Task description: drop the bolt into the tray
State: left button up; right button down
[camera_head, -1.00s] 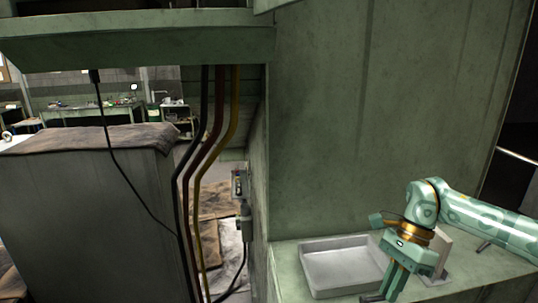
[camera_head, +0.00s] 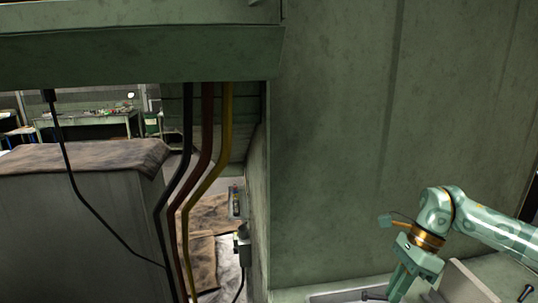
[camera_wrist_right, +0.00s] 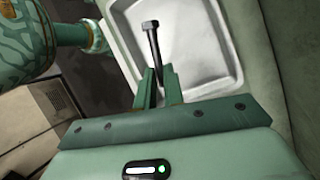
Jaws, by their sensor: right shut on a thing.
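The bolt (camera_wrist_right: 152,42) is a dark metal bolt with a hex head. My right gripper (camera_wrist_right: 157,88) is shut on its shank, with the head pointing away from the fingers. In the right wrist view the bolt shows against the grey, shallow tray (camera_wrist_right: 205,72), which looks empty where visible. In the head view my right gripper (camera_head: 394,295) is at the bottom edge, by the right side of the tray (camera_head: 335,293), and the bolt (camera_head: 373,295) shows just left of the fingers, over the tray. The tray's front is cut off. My left gripper is not in view.
Another bolt (camera_head: 525,292) stands on the green ledge at the far right. A pale upright block (camera_head: 468,281) is between it and my gripper. A tall green machine wall (camera_head: 335,150) rises behind the tray. Cables (camera_head: 205,150) hang at the left.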

notch_tip(320, 180, down, 5)
jog(key=b, duration=0.4)
jog(key=shift+s+f+b, duration=0.1)
jog(key=shift+f+b, duration=0.1)
jog(key=shift+b, duration=0.2)
jog(key=shift+f, duration=0.25)
jog(key=shift+r, duration=0.1)
jog(key=c, duration=1.4)
grip_release()
jog(key=shift+c, duration=0.2)
jog(key=v, duration=1.6)
jog(key=shift+r, duration=0.15)
